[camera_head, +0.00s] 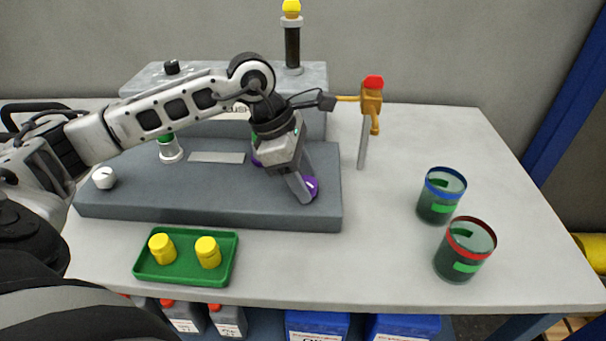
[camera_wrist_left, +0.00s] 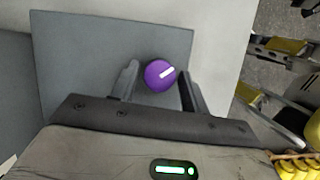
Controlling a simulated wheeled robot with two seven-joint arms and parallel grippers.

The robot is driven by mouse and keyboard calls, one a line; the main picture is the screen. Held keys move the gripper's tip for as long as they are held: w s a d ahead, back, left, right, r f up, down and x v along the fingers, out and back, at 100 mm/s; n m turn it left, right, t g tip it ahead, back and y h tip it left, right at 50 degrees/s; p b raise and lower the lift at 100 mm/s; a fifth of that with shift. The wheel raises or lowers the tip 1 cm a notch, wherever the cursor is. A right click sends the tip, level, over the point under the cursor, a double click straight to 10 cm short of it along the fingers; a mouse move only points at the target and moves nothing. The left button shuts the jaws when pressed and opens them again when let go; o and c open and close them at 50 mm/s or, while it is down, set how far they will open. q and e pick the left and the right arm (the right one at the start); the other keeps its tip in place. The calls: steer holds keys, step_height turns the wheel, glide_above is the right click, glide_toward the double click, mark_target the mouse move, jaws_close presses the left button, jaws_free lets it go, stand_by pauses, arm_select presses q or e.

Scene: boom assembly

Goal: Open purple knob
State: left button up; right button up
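The purple knob (camera_head: 311,186) sits at the right end of the dark grey panel (camera_head: 220,212), partly hidden by my left gripper in the head view. In the left wrist view the purple knob (camera_wrist_left: 160,75) shows a white slanted mark and lies between the two fingers. My left gripper (camera_head: 305,192) points down at it, and in the left wrist view the left gripper (camera_wrist_left: 157,82) is open with a gap on each side of the knob. A second purple piece (camera_head: 256,160) shows partly behind the gripper. My right gripper is not in view.
A green tray (camera_head: 186,276) with two yellow pieces stands in front of the panel. A blue-rimmed cup (camera_head: 441,196) and a red-rimmed cup (camera_head: 465,250) stand at the right. An orange-and-red device on a grey post (camera_head: 363,140) stands behind. A white knob (camera_head: 104,178) is at the panel's left.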

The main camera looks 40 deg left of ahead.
arm_select(q)
steer(key=c, duration=0.6)
steer(key=shift+f+n+b, duration=0.1)
steer(key=shift+n+b, duration=0.2)
steer(key=shift+b, duration=0.05)
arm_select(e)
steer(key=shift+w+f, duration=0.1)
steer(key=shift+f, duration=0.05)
arm_select(q)
steer(key=shift+n+t+b, duration=0.3)
steer(key=shift+n+b, duration=0.2)
steer(key=shift+n+t+y+b, duration=0.3)
steer(key=shift+n+b, duration=0.35)
steer(key=shift+n, duration=0.15)
steer(key=n+t+y+b, duration=0.1)
steer(key=n+b, duration=0.1)
steer(key=n, duration=0.2)
steer(key=shift+s+d+b, duration=0.1)
steer(key=shift+b, duration=0.2)
steer(key=shift+n+y, duration=0.3)
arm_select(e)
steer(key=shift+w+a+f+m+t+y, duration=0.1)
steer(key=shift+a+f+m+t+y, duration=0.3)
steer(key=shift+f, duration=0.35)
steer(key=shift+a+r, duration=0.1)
